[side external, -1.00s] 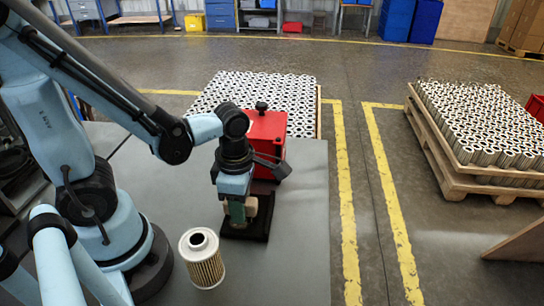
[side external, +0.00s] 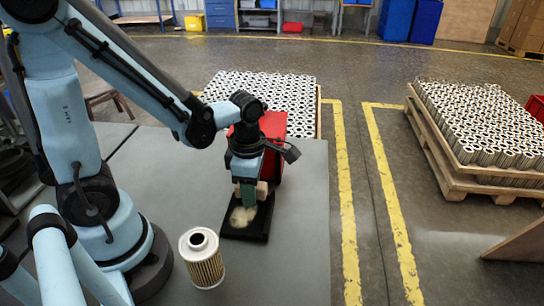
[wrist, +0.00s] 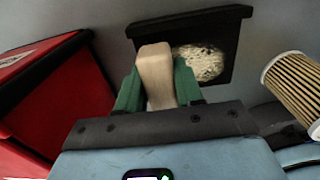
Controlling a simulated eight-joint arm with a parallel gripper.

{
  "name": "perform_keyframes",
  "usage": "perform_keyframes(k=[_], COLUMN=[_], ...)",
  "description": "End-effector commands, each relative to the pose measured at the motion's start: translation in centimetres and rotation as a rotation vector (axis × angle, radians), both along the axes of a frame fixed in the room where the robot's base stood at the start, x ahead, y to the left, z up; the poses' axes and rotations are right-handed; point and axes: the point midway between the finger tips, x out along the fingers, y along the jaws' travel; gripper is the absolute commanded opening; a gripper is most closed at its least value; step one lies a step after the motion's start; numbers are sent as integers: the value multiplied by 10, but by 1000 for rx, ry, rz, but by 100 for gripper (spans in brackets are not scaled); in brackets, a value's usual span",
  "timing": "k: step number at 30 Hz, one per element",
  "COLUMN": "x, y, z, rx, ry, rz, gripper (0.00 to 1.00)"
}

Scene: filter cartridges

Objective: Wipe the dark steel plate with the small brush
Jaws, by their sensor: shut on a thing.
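The dark steel plate (side external: 230,233) lies flat on the grey table and also shows in the wrist view (wrist: 225,22). My gripper (side external: 249,192) is over the plate's far part, its green fingers shut on the brush's pale wooden handle (wrist: 156,65). The handle also shows beside the fingers in the side view (side external: 263,190). A pale, speckled patch (wrist: 202,62) lies over the plate beside the handle, and shows below the fingers in the side view (side external: 242,215). I cannot tell whether it is bristles or loose matter. Contact between brush and plate is hidden.
A red container (side external: 273,125) stands close behind my gripper and at the left in the wrist view (wrist: 45,90). A filter cartridge (side external: 203,262) stands upright on the table (side external: 290,265), nearer the camera than the plate. The table's right front is clear.

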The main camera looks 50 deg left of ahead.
Motion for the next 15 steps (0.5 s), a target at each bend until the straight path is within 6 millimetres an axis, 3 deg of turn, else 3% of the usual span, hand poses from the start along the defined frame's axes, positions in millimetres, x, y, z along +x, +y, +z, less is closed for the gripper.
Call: perform_keyframes(k=[15], x=[-34], y=[-34], z=[-2], rx=[0], ry=[1], rz=[-3], gripper=[3])
